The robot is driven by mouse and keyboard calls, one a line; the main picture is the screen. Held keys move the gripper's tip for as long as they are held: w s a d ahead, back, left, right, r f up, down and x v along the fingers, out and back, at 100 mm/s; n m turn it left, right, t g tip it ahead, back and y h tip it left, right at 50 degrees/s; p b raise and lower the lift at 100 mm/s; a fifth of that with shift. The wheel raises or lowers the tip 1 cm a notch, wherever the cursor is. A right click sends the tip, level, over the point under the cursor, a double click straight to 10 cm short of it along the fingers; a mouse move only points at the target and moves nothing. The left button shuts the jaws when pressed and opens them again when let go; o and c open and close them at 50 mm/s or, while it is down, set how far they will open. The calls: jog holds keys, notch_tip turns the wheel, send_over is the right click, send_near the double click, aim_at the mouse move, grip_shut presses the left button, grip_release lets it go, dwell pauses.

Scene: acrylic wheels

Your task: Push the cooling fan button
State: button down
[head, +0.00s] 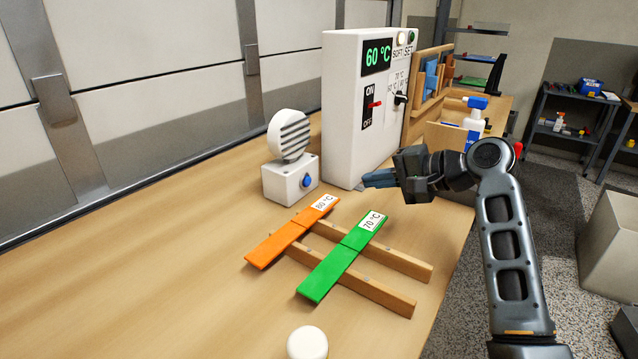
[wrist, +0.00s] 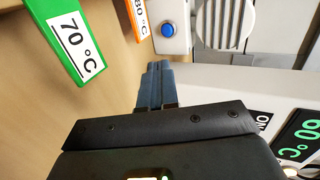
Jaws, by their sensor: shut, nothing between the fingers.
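The cooling fan (head: 289,136) is a white box with a round slatted head, standing on the table left of the white control unit. Its blue button (head: 307,181) is on the box's front; it also shows at the top of the wrist view (wrist: 168,30). My gripper (head: 366,180) is in front of the control unit, to the right of the button and apart from it. Its blue-grey fingers are shut with nothing between them. In the wrist view the fingertips (wrist: 158,66) point up toward the fan, short of the button.
The white control unit (head: 342,110) reads 60 °C and has an ON/OFF switch. An orange 80 °C strip (head: 275,243) and a green 70 °C strip (head: 325,273) lie on wooden rails in front of the fan. A white round object (head: 307,343) is at the near edge. The table's left is clear.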

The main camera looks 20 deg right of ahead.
send_near(309, 182)
jog(key=x, duration=0.5)
jog(key=shift+w+f+p, duration=0.1)
jog(key=shift+f+p, duration=0.1)
jog(key=shift+p, duration=0.1)
jog(key=shift+w+a+f, duration=0.1)
jog(key=shift+w+a, duration=0.3)
jog(key=shift+w, duration=0.1)
